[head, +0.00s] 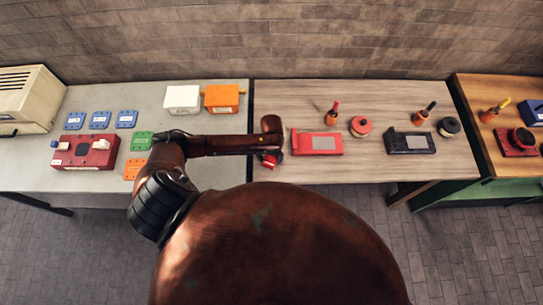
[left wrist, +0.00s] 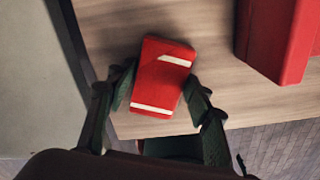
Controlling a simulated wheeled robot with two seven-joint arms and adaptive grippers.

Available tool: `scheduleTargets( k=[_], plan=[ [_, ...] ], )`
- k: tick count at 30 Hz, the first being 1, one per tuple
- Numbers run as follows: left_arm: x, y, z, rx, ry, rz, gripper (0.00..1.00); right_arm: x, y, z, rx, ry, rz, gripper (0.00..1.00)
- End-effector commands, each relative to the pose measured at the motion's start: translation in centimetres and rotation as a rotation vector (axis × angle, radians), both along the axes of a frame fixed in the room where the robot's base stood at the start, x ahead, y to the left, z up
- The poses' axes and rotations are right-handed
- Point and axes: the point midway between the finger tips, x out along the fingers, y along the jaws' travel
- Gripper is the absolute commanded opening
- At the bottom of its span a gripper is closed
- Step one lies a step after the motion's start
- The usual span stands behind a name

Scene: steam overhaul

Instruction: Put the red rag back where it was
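The red rag (left wrist: 162,78) is a folded red block with two pale stripes. In the left wrist view it sits between the two fingers of my left gripper (left wrist: 161,82), with the fingertips against its sides. In the head view the red rag (head: 267,161) shows just below my left gripper (head: 271,146), near the front of the middle wooden table. How far it is above the tabletop is hard to tell. My right gripper is not in view.
A red case (head: 316,142) lies close to the right of the rag on the wooden table (head: 375,165). The grey table (head: 215,125) adjoins on the left, with a red box (head: 98,155) and small coloured blocks. The wooden table's front edge is close.

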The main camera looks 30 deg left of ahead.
Motion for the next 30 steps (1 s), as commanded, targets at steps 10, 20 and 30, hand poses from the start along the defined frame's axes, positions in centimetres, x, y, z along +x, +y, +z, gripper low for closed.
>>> scheduleTargets(
  k=[10,20,30],
  plan=[
    [0.0,0.0,0.0,0.000,0.000,0.000,0.60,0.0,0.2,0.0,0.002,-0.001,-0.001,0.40],
    [0.2,0.0,2.8,0.000,-0.004,-0.001,0.60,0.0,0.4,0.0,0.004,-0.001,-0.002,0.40],
    [0.1,0.1,9.7,0.001,-0.003,-0.002,0.60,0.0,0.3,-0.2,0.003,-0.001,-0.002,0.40]
  ],
)
